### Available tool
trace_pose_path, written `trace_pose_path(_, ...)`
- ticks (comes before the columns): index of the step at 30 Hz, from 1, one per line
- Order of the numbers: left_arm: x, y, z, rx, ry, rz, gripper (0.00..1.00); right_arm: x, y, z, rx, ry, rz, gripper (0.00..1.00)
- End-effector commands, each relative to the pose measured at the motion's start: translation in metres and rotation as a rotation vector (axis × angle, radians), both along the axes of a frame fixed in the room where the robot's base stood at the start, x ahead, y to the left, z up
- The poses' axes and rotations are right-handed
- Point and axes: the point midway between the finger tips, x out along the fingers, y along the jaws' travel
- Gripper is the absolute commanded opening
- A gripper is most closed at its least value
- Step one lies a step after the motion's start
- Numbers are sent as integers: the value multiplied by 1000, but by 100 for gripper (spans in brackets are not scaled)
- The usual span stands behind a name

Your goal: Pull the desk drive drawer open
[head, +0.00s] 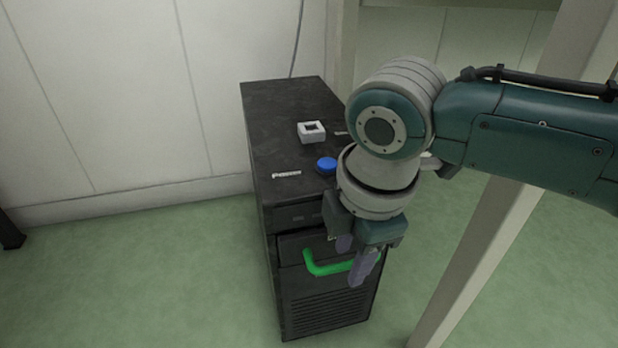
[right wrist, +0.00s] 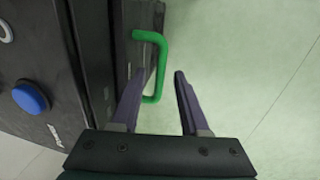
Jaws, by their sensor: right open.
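The desk drive is a black computer tower (head: 262,125) standing on the floor. Its drawer (head: 292,250) is in the upper front and carries a green handle (head: 316,268); the drawer looks shut or nearly shut. The handle also shows in the right wrist view (right wrist: 161,50). My right gripper (head: 354,262) is open and points down at the handle, hiding part of its right side in the head view. In the right wrist view the two purple fingers (right wrist: 161,82) are apart, with the handle's near end close to the left finger; contact cannot be told. My left gripper is out of view.
On the tower's top are a blue button (head: 326,165), a small white square piece (head: 311,131) and a white label (head: 287,174). A pale desk leg (head: 470,250) slants down at the right. The green floor (head: 150,270) left of the tower is clear.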

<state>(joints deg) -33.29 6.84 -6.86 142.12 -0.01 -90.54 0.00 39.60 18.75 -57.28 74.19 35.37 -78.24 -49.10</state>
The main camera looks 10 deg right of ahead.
Motion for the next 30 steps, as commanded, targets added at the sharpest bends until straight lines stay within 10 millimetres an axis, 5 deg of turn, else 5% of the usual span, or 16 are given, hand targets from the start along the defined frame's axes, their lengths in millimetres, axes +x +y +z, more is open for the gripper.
trace_pose_path(4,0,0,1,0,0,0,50,0,0,1,0,0,0,42)
trace_pose_path(15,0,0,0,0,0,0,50,0,0,1,0,0,-1,1)
trace_pose_path(30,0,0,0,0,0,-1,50,0,0,0,0,0,-1,0)
